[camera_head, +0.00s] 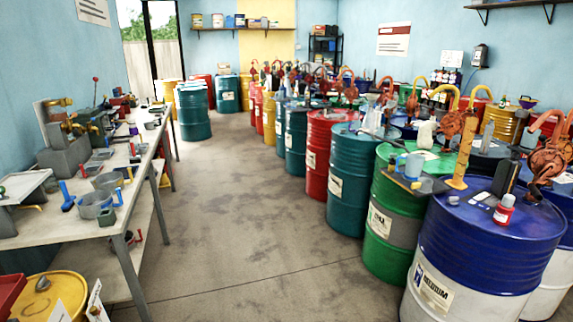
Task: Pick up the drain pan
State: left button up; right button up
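I cannot tell for sure which thing is the drain pan. Two round grey open vessels, a nearer one (93,205) and a farther one (108,181), stand on the workbench at the left. A flat dark tray (402,181) lies on the green drum (392,215) at the right, with a light blue cup (413,166) on it. A red tray (11,290) is cut off at the lower left edge. Neither of my grippers is in view.
The workbench (30,228) runs along the left wall, crowded with tools. Drums with pumps line the right, the nearest a blue-and-white drum (480,240) with a small red bottle (504,211) on top. A yellow drum (62,285) stands lower left. The concrete floor (235,215) between is clear.

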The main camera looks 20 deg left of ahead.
aim_at(114, 179)
jog(key=i+j+u, duration=0.15)
jog(key=i+u, duration=0.55)
jog(key=i, duration=0.25)
jog(key=i+u, duration=0.35)
jog(key=i, duration=0.15)
jog(key=i+u, duration=0.15)
jog(key=i, duration=0.4)
jog(key=i+l+u, duration=0.2)
jog(key=i, duration=0.35)
